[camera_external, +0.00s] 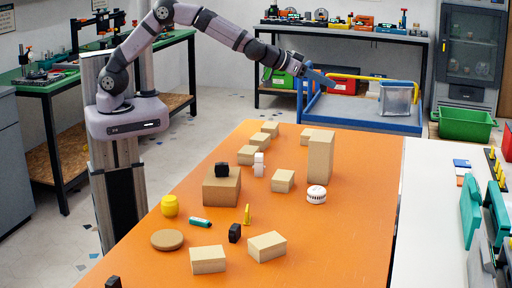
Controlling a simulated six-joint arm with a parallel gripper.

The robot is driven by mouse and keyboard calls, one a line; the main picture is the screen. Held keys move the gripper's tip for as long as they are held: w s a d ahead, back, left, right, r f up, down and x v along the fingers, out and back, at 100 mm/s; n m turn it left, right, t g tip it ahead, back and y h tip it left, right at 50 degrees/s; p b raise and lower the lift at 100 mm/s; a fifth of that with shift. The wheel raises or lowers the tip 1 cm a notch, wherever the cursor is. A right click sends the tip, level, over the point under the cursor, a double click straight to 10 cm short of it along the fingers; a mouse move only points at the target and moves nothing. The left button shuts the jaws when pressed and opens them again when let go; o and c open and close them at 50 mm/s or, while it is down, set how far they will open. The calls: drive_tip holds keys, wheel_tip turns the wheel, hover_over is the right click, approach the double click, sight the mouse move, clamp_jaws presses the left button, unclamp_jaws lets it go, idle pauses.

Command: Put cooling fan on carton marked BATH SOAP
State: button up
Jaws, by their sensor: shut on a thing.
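My gripper (318,77) is at the end of my outstretched arm, high up beyond the far end of the orange table, in front of the blue cart in the picture. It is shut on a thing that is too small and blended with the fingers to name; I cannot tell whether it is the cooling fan. Several plain brown cartons stand on the table, among them a large one (221,188) with a black block (222,169) on top and a tall one (320,158). No BATH SOAP marking is readable on any carton from here.
The orange table (340,240) also holds a yellow jar (169,205), a round brown disc (167,240), a white round device (316,194), a white figure-like item (259,164) and a small black block (235,233). The blue cart (350,112) stands behind. The table's right side is clear.

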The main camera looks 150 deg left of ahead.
sight(322, 135)
drive_tip(key=shift+w+d+f+m+t+h, duration=0.7)
drive_tip(key=shift+w+d+f+m+t, duration=0.95)
drive_tip(key=shift+w, duration=1.05)
drive_tip(key=shift+f+p, duration=0.65)
drive_tip(key=shift+f, duration=4.2)
drive_tip(key=shift+f, duration=0.2)
drive_tip(key=o, duration=1)
drive_tip(key=shift+o, duration=0.2)
drive_tip(key=shift+r, duration=0.2)
